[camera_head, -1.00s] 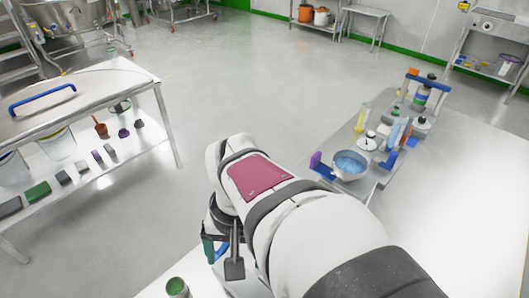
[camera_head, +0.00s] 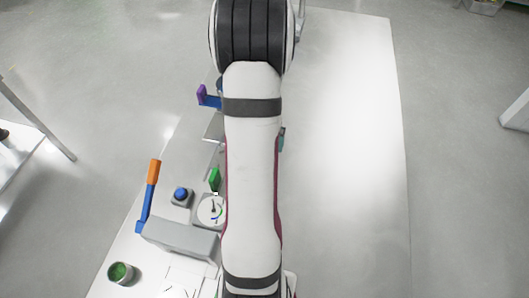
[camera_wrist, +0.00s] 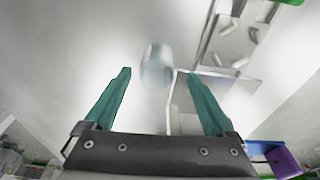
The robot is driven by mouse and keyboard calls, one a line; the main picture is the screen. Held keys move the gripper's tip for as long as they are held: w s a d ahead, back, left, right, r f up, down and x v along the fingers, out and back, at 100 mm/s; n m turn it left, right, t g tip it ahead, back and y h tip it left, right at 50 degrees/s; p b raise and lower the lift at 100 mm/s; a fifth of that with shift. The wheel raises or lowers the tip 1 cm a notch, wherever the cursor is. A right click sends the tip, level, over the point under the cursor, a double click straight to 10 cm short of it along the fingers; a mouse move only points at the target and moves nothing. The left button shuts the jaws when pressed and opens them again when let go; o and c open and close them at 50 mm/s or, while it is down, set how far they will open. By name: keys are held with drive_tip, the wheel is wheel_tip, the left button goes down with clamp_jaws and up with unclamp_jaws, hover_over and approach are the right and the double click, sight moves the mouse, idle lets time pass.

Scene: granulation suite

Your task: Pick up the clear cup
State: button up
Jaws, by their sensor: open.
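The clear cup (camera_wrist: 157,68) shows blurred in the wrist view, near the upper middle, on a pale surface. My gripper (camera_wrist: 159,75) is open, with its two teal fingers spread apart. The cup appears between and beyond the fingertips, and I see nothing held. How far the cup is from the fingertips I cannot tell.
A round dial device (camera_head: 210,210), a blue-topped grey block (camera_head: 182,196), a grey box (camera_head: 180,238) and an orange-and-blue handle (camera_head: 151,190) stand left of my arm. A cup of green contents (camera_head: 121,273) is at lower left. The white table (camera_head: 350,130) is bare on the right.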

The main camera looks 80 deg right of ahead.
drive_tip(key=f, duration=0.2)
drive_tip(key=d+f, duration=0.1)
drive_tip(key=f, duration=0.2)
drive_tip(key=shift+s+d+f, duration=0.1)
drive_tip(key=shift+s+f, duration=0.05)
drive_tip(key=shift+f, duration=0.15)
clamp_jaws()
